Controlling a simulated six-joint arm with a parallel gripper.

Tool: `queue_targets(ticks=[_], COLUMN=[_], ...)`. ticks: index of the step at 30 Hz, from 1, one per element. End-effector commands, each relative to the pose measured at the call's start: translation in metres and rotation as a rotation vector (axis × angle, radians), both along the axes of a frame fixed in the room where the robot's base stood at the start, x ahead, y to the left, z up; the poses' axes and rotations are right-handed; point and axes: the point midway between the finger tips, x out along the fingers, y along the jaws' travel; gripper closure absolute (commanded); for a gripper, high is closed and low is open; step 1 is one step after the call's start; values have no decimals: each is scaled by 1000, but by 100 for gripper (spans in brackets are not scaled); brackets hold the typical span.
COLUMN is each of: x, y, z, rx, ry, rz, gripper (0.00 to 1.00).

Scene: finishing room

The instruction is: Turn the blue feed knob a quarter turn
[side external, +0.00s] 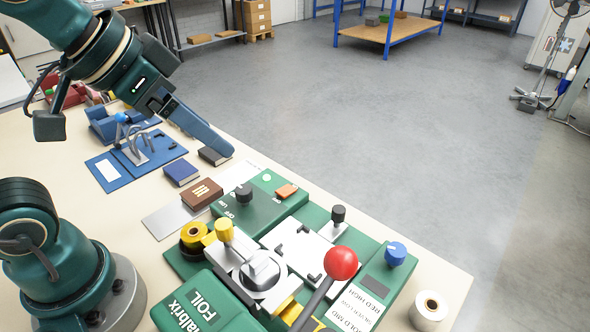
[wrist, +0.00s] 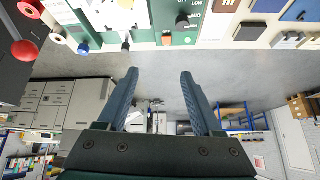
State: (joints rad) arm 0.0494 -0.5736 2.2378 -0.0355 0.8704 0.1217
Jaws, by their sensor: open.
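The blue feed knob (side external: 396,253) stands upright on the right end of the green foil machine (side external: 290,209). It also shows near the top left of the wrist view (wrist: 83,48). My gripper (side external: 222,148) is in the air above the back of the bench, far to the left of the knob and touching nothing. In the wrist view its two blue fingers (wrist: 158,76) are apart with nothing between them. In the side view the fingers overlap, so the gap does not show there.
A red-ball lever (side external: 340,263), a black knob (side external: 244,193), a dark-topped knob (side external: 338,214) and a yellow knob (side external: 224,229) rise from the machine. A white roll (side external: 429,308) stands right of it. Small books (side external: 181,173) lie left. Open floor lies behind the bench.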

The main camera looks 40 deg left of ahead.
Motion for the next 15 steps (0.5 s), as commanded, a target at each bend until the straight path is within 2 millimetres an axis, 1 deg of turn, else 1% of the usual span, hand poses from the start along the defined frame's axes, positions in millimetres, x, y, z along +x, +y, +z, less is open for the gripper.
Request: queue_targets(ticks=[2,3,4,5,8,9,10,11,12,14,15], x=[3,8,14,22,53,67,76,85,96,111,121], y=[0,-3,-7,-13,-31,-38,-42,-46,-48,-49,-47], z=[2,7,13,24,79,103,122,140,163,194,213], rx=[-18,-52,-99,-162,-443,-578,-683,-788,-927,-1135,-1271], ry=[-12,-41,-72,-115,-280,-336,-372,-402,-437,-469,-481], rz=[23,50,76,107,231,284,322,360,413,494,553], gripper=[33,33,33,33,33,33,33,33,33,33,33])
